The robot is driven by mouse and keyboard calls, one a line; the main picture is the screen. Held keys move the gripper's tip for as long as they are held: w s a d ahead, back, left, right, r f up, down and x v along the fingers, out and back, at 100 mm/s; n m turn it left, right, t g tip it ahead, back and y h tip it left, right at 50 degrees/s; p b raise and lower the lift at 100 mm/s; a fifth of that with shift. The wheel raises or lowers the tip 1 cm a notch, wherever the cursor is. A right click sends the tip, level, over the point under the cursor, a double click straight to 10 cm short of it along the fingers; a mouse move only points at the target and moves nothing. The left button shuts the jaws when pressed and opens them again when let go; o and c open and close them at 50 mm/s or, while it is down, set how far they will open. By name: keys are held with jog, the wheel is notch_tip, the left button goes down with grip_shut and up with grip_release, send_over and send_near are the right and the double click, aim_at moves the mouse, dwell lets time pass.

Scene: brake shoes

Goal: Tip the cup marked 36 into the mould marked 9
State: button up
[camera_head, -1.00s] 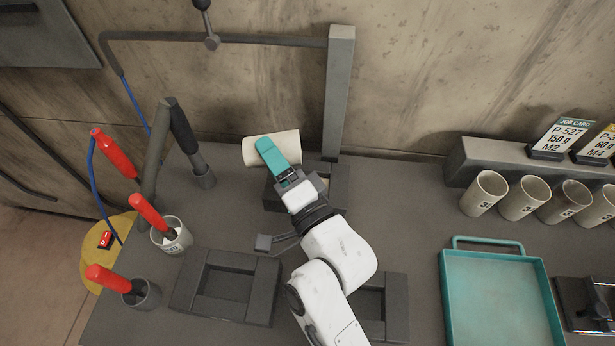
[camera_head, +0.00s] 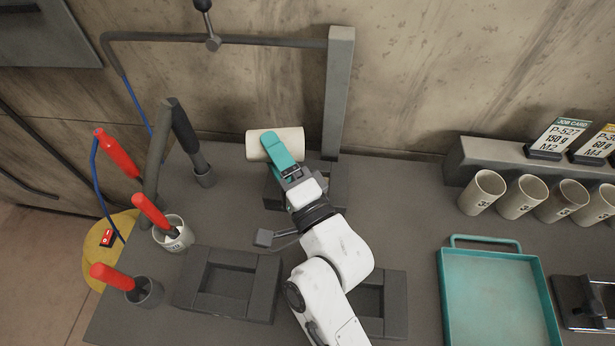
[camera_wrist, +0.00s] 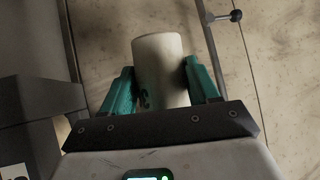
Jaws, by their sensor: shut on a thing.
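My gripper (camera_head: 283,150) is shut on a cream cup (camera_head: 259,146) and holds it on its side above a dark mould (camera_head: 338,186) at the back of the bench. In the wrist view the cup (camera_wrist: 160,62) sits between the teal fingers. A dark mark shows on its side, but I cannot read it. My arm hides much of the back mould, and no number on it can be read. Another empty-looking mould (camera_head: 228,285) lies front left, and a third (camera_head: 397,305) is partly behind my arm.
Several cream cups (camera_head: 482,193) stand at the right below a shelf with job cards (camera_head: 559,139). A teal tray (camera_head: 495,250) lies at front right. Red-handled tools in pots (camera_head: 173,234) stand at left. A grey post (camera_head: 339,90) rises behind the back mould.

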aim_at(287, 146)
jog(key=shift+d+r+m+t, duration=0.15)
jog(key=shift+m+t, duration=0.15)
jog(key=shift+m, duration=0.2)
jog(key=shift+r+p, duration=0.3)
jog(key=shift+p, duration=0.05)
jog(key=shift+w+d+r+m+t+p, duration=0.15)
jog(key=shift+r+m+t+p, duration=0.25)
jog(key=shift+r+m+p, duration=0.5)
jog(key=shift+d+r+m+t+h, duration=0.1)
jog(key=shift+d+m+t+h, duration=0.1)
jog(key=shift+m+t, duration=0.3)
jog(key=shift+d+m+t+h, duration=0.15)
jog(key=shift+m+t+h, duration=0.05)
jog(key=shift+m, duration=0.5)
jog(key=shift+d+r+m+t+h+p, duration=0.2)
jog(key=shift+r+m+t+h+p, duration=0.1)
jog(key=shift+r+m, duration=0.3)
jog(key=shift+d+r+m+t+h+p, duration=0.15)
jog(key=shift+r+m+t+h, duration=0.25)
jog(key=shift+m, duration=0.3)
jog(key=shift+m, duration=0.3)
